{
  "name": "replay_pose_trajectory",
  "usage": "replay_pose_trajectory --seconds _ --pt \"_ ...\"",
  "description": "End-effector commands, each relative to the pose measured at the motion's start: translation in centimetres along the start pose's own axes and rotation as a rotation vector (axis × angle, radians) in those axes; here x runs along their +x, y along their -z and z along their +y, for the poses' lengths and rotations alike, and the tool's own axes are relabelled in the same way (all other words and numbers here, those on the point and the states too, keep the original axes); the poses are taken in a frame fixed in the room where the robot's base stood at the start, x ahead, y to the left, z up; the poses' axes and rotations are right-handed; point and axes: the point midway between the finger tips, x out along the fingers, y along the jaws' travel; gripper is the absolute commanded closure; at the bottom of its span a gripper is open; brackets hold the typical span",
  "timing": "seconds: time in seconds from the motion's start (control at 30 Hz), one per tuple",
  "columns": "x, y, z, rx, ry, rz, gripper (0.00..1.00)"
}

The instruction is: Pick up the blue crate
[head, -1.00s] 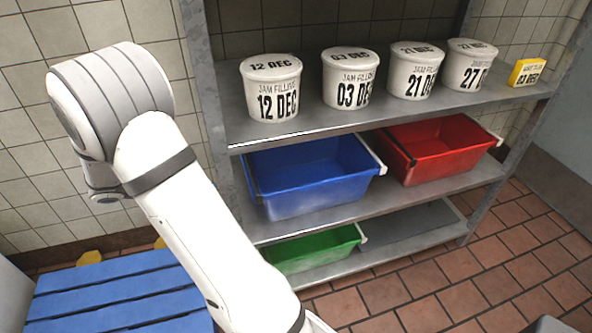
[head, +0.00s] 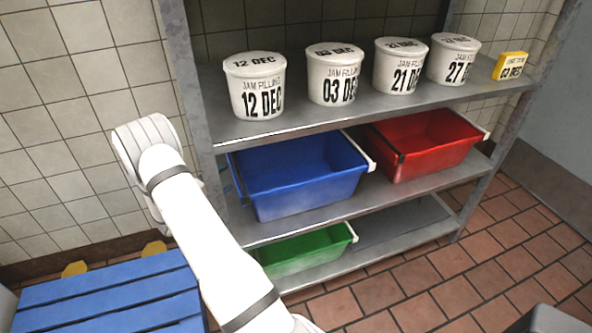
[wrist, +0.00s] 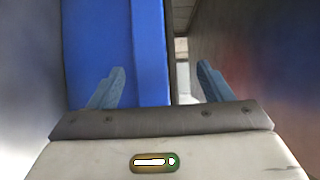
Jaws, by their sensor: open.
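The blue crate (head: 300,195) sits on the middle shelf at its left end, under the white tubs, and looks empty. In the wrist view a large blue surface, apparently the crate (wrist: 97,45), fills the left and centre, with a straight edge band running up the picture. My gripper (wrist: 160,86) is open, its two grey-blue fingers apart. The blue edge shows between the fingertips; I cannot tell whether it is between them in depth or touching. In the head view my white arm stands left of the rack, and my gripper cannot be made out.
A red crate (head: 425,150) stands right of the blue one, and a green crate (head: 305,250) on the shelf below. The rack's left post (head: 193,90) is close to my arm. Several tubs (head: 255,88) line the upper shelf. A blue pallet (head: 110,295) lies lower left.

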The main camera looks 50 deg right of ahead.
Motion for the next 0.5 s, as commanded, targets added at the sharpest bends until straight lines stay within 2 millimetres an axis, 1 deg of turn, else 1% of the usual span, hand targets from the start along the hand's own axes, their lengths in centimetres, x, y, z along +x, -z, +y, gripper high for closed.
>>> replay_pose_trajectory --seconds 0.2,0.3,0.4,0.5 --pt "2.9 -0.6 0.8 0.002 0.000 0.002 0.27" --pt "4.2 -0.6 0.6 0.002 0.000 0.001 0.27" --pt "4.7 -0.6 0.6 0.002 0.000 -0.001 0.27" --pt "4.6 -0.7 0.6 0.002 0.000 -0.002 0.27"
